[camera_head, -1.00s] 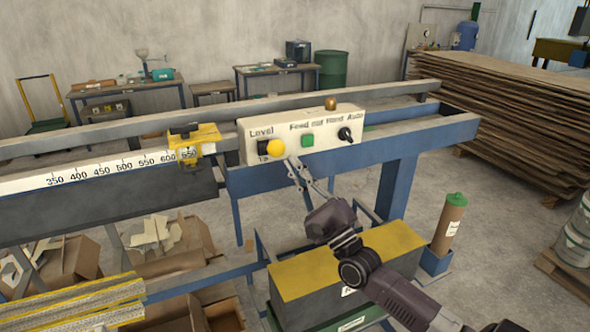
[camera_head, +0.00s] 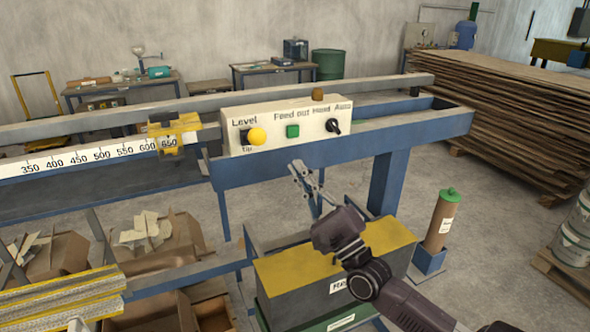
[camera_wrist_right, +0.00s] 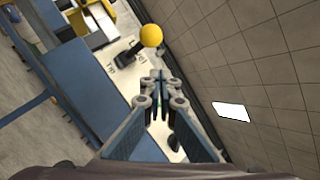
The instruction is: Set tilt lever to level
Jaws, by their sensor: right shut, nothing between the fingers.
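The tilt lever shows as a yellow ball knob (camera_head: 257,136) on the cream control panel (camera_head: 275,112), beside a black slot between the labels "Level" above and "tilt" below. Which end the lever is at is hard to tell, as the ball stands out in front of the slot. My right gripper (camera_head: 297,168) is shut and empty, below and right of the knob, apart from it. In the right wrist view the ball knob (camera_wrist_right: 151,35) lies beyond the shut fingertips (camera_wrist_right: 159,74), with a gap between. My left gripper is not in view.
The panel also bears a green button (camera_head: 292,131) and a black Hand/Auto switch (camera_head: 333,126). A blue beam (camera_head: 350,149) runs below it. A yellow-topped box (camera_head: 330,262) stands below my right arm. A yellow slider (camera_head: 175,133) is left of the panel.

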